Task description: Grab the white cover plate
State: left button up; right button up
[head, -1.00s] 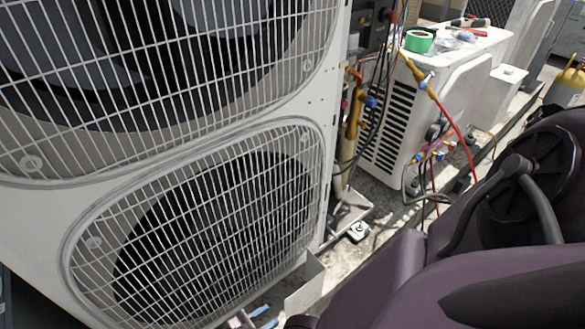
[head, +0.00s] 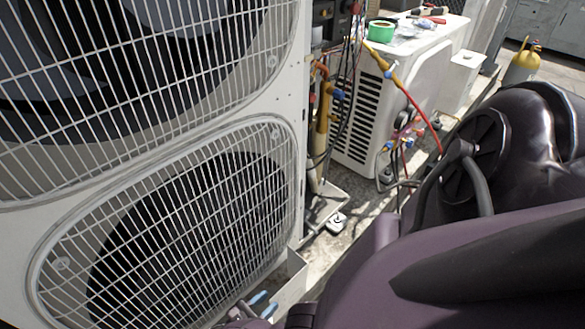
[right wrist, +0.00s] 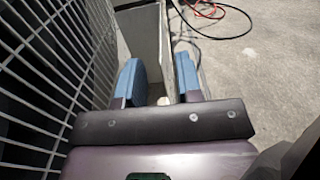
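The white cover plate (head: 288,283) stands upright at the foot of the large condenser, near its lower right corner. It also shows in the right wrist view (right wrist: 142,45) as a pale grey-white panel ahead of my right gripper. My right gripper (head: 264,304) has two blue fingers and is low, just left of the plate in the head view. In the right wrist view my right gripper (right wrist: 160,76) has its fingers apart, with the plate's near end in line with the gap. I cannot tell whether the plate is between them. My left gripper is not in view.
The large condenser's wire fan grille (head: 185,225) rises close beside my right gripper. A yellow cylinder (head: 523,66) is at the far right.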

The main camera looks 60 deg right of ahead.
aim_at(277, 293)
jog(key=x, duration=0.4)
jog(key=shift+d+r, duration=0.1)
jog(key=shift+s, duration=0.1)
grip_shut()
dwell(1.2)
